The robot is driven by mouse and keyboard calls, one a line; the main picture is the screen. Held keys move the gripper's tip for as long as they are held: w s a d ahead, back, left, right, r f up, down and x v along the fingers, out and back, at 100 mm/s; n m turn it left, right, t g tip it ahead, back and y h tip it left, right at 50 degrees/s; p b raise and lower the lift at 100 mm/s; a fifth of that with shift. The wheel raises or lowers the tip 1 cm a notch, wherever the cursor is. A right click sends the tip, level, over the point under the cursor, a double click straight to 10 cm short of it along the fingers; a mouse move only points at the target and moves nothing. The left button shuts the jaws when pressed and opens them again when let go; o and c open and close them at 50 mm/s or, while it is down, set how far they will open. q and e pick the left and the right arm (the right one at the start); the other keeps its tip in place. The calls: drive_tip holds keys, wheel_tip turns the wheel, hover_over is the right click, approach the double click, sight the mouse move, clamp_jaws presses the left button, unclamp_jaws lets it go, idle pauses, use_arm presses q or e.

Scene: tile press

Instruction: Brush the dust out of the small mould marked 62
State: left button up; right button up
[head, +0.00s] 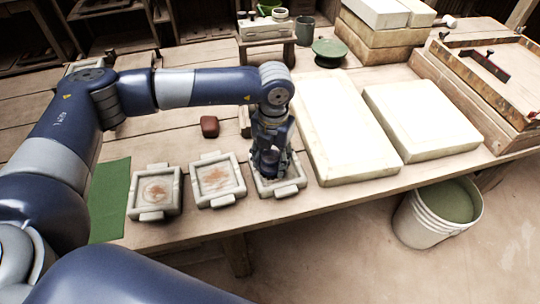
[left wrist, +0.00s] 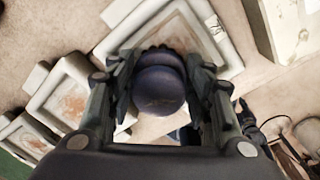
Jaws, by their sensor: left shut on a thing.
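Three small square moulds stand in a row along the table's front: a left mould (head: 146,208), a middle mould (head: 205,200) and a right mould (head: 290,186). Reddish dust shows in the left and middle ones. I cannot read any number on them. My left gripper (head: 268,163) points down over the right mould, shut on a dark blue round-topped tool, apparently the brush. In the left wrist view the tool's blue knob (left wrist: 158,90) sits between the fingers, above the right mould (left wrist: 218,40). The tool's lower end and much of that mould's inside are hidden.
Two pale slabs (head: 345,130) (head: 420,122) lie right of the right mould. A reddish-brown lump (head: 209,126) lies behind the moulds. A green mat (head: 108,200) is at the left. A white bucket (head: 412,228) stands on the floor. A dark jointed shape in the left wrist view is unclear.

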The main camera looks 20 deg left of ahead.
use_arm(q)
drive_tip(key=shift+s+d, duration=0.55)
drive_tip(key=shift+d, duration=0.1)
drive_tip(key=shift+w+d+f+b, duration=0.15)
drive_tip(key=shift+w+d+b, duration=0.15)
drive_tip(key=shift+b, duration=0.1)
drive_tip(key=shift+w+d+b, duration=0.45)
drive_tip(key=shift+w+d, duration=0.3)
drive_tip(key=shift+d, duration=0.1)
drive_tip(key=shift+w+a+b, duration=0.3)
drive_tip(key=shift+w+a, duration=0.2)
drive_tip(key=shift+w, duration=0.2)
drive_tip(key=shift+w+a+b, duration=0.35)
drive_tip(key=shift+w+a, duration=0.2)
drive_tip(key=shift+a, duration=0.1)
drive_tip(key=shift+s+a, duration=0.1)
drive_tip(key=shift+s, duration=0.05)
